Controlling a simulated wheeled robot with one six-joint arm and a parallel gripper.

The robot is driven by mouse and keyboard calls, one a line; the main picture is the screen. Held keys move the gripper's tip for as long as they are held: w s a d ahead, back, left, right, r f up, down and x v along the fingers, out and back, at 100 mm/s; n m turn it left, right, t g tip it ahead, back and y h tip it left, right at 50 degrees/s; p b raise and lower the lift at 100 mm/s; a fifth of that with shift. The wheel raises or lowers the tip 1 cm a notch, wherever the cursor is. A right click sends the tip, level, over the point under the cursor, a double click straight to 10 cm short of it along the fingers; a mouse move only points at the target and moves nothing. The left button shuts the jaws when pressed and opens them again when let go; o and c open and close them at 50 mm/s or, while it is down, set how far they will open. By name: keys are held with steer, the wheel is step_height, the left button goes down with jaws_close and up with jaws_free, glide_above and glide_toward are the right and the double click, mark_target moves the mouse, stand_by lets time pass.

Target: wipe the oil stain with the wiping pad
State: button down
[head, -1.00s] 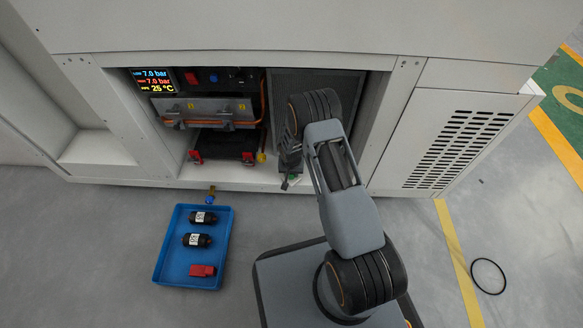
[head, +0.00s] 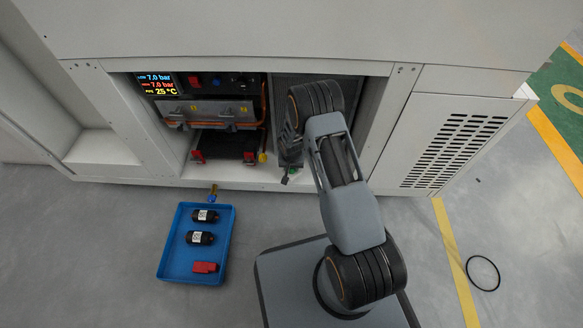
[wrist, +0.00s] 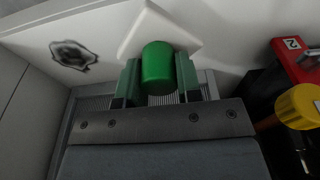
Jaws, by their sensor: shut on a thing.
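My gripper (wrist: 155,85) is shut on the green handle (wrist: 158,68) of the wiping pad. The white pad (wrist: 150,28) is beyond the fingertips, tilted in the picture. The oil stain (wrist: 73,55) is a dark, smeared ring on the pale surface to the left of the pad, and the pad is apart from it in the picture. I cannot tell whether the pad touches the surface. In the head view my gripper (head: 288,172) is low in the cabinet's right bay, mostly hidden by my arm. The stain cannot be made out there.
A red part (wrist: 296,60) and a yellow knob (wrist: 298,106) are close on the right in the wrist view. The blue tray (head: 170,262) on the floor holds two black cylinders (head: 203,227) and a red piece (head: 205,267). A black ring (head: 483,273) lies at right.

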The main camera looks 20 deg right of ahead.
steer(key=shift+r+p, duration=0.35)
steer(key=shift+r, duration=0.6)
steer(key=shift+r, duration=0.1)
steer(key=shift+r+p, duration=0.85)
steer(key=shift+r, duration=0.5)
